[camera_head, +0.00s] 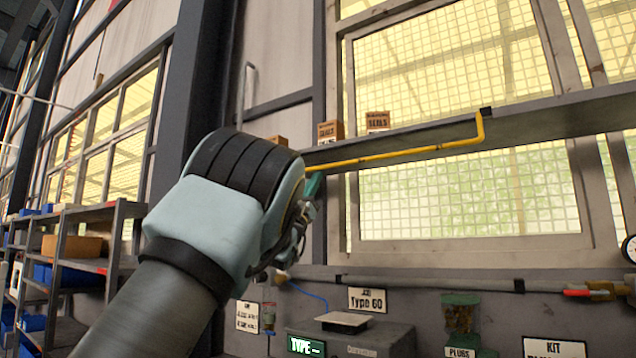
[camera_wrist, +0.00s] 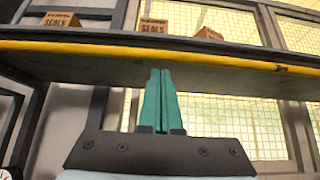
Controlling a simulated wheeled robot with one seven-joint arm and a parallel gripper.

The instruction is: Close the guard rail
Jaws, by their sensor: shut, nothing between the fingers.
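The guard rail is a yellow bar (camera_head: 400,154) that runs along the front of a grey shelf. At its right end it bends up to a black bracket on the shelf's edge. In the wrist view the rail (camera_wrist: 110,50) crosses nearly the whole picture. My gripper (camera_head: 316,180) is at the left end of the visible rail, partly hidden behind my own wrist. In the wrist view its teal fingers (camera_wrist: 160,72) are together and empty, tips just below the rail. I cannot tell whether they touch it. The rail's left end is hidden by my arm in the head view.
Cardboard boxes marked SEALS (camera_head: 331,131) stand on the shelf (camera_head: 550,117). Mesh windows are behind it. Below are a grey machine (camera_head: 350,340), a pipe (camera_head: 430,284) and labelled signs (camera_head: 367,300). Storage racks with blue bins (camera_head: 80,273) stand at the left.

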